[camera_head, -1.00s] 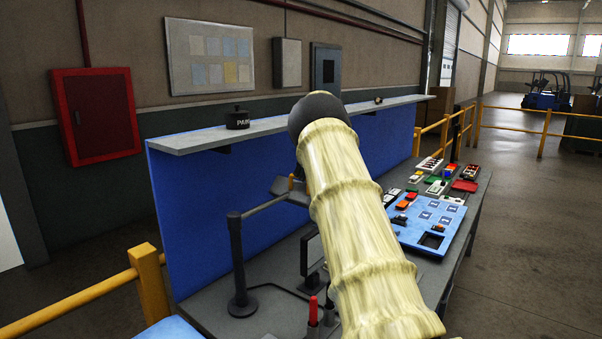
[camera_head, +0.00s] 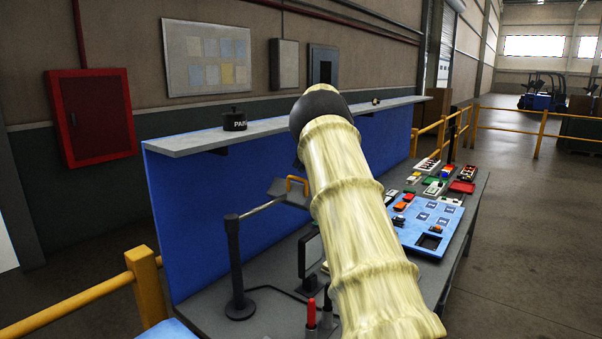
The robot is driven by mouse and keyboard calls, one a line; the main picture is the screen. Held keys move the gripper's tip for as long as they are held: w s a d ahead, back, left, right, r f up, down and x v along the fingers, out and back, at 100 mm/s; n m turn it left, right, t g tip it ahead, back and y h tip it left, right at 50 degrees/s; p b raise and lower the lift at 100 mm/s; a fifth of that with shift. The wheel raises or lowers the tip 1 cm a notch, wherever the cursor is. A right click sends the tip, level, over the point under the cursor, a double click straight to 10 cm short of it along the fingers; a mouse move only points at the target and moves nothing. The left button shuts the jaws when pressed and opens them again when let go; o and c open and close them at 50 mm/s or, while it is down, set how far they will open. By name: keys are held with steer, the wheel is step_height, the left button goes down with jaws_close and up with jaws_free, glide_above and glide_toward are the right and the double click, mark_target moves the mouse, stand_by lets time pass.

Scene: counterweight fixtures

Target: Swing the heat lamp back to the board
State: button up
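The heat lamp (camera_head: 233,262) stands on the bench at the left as a dark post on a round base. Its thin grey arm reaches right and slightly up to a dark lamp head with an orange handle (camera_head: 297,184). My own pale, sleeved arm covers the right part of the lamp head. The blue board (camera_head: 427,222) lies on the bench to the right of my arm, with several small parts and printed squares on it. The lamp head is left of the board, apart from it. My gripper is hidden behind my arm.
A dark monitor-like panel (camera_head: 310,258) and red-handled tools (camera_head: 311,312) stand on the bench near my arm. A shelf (camera_head: 190,142) with a black pot (camera_head: 234,120) runs above the blue back panel. Yellow rails (camera_head: 70,303) flank the bench.

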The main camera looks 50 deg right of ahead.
steer(key=v, duration=0.7)
steer(key=shift+r, duration=0.25)
steer(key=shift+s+d+f, duration=0.1)
